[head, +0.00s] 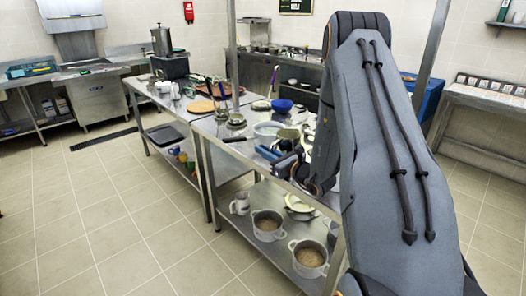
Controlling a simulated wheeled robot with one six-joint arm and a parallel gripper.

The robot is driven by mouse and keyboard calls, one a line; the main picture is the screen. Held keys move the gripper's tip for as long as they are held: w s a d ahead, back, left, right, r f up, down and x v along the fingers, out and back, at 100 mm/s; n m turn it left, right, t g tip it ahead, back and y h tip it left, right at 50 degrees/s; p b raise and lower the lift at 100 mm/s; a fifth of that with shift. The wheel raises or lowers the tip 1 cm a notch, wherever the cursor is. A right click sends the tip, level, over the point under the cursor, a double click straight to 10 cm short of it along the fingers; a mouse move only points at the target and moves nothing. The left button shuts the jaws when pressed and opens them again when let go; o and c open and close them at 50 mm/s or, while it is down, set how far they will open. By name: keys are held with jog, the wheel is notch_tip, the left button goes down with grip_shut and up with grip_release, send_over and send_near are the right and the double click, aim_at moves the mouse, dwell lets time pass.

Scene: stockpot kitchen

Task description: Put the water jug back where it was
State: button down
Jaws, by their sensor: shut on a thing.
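My gripper (274,153) is at the near side of the steel island table, low over its top and partly hidden by my arm. It is shut on what looks like the water jug (288,133), a pale olive vessel just behind the fingers. The jug looks about upright. Its lower part is hidden by my gripper, and I cannot tell whether it touches the table top. A white jug-like container (240,203) stands on the lower shelf.
The island table (214,131) is crowded: a blue bowl (282,105), a wide pale bowl (268,129), a round wooden board (201,106) and a dark-handled utensil (235,139). Pots (309,258) fill the lower shelf (262,250).

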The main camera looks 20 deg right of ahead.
jog(key=shift+f, duration=0.2)
jog(key=c, duration=1.8)
grip_release()
jog(key=shift+r, duration=0.1)
